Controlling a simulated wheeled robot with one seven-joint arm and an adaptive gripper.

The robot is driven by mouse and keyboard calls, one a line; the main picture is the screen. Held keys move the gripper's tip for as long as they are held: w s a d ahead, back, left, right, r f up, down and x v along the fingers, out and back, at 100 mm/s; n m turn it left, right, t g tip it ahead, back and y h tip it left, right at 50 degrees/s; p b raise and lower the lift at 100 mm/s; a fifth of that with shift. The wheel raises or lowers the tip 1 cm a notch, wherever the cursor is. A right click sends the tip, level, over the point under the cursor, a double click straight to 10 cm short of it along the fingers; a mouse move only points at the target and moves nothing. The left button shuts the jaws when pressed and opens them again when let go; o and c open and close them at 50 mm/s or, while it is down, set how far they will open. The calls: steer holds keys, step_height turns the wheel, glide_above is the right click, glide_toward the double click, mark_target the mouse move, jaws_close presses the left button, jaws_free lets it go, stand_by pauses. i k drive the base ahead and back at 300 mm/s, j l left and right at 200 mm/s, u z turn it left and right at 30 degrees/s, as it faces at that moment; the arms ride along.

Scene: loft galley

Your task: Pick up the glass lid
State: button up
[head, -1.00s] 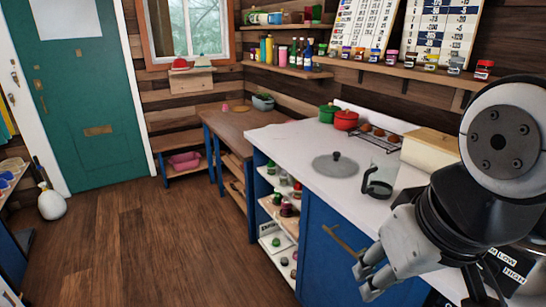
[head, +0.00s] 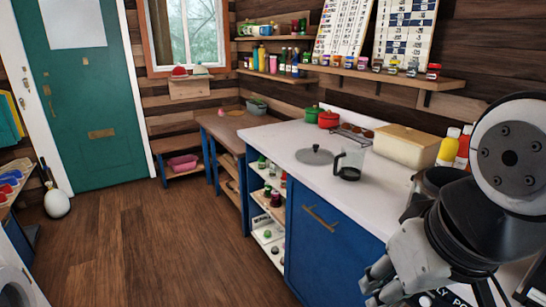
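The glass lid (head: 314,156) is a round grey disc with a dark knob on top. It lies flat on the white counter (head: 268,141), behind and left of a glass coffee pot (head: 350,163) with a dark handle. My gripper (head: 374,290) is at the lower right, in front of the blue cabinet and well apart from the lid. Its fingers point down and left, and nothing shows between them. The fingers are seen at an angle, so how far apart they are is unclear.
A red pot (head: 328,119), a green pot (head: 312,112) and a beige box (head: 405,145) stand at the counter's back. Yellow and red bottles (head: 449,147) stand near my arm. Open shelves (head: 266,205) adjoin the blue cabinet (head: 325,245).

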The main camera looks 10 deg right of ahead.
mark_target(315, 155)
steer(key=z, duration=1.6)
steer(key=i+j, duration=0.1)
steer(key=j, duration=0.35)
steer(key=i+j+z, duration=0.1)
steer(key=j, duration=0.35)
steer(key=i+j, duration=0.15)
steer(key=j, duration=0.35)
steer(key=i+j+z, duration=0.15)
steer(key=j, duration=0.8)
steer(key=i+j, duration=0.1)
steer(key=j, duration=0.4)
steer(key=i+j, duration=0.15)
steer(key=j, duration=0.4)
steer(key=i+j, duration=0.1)
steer(key=j, duration=0.4)
steer(key=i+j, duration=0.1)
steer(key=j, duration=0.4)
steer(key=i+j, duration=0.15)
steer(key=j, duration=0.4)
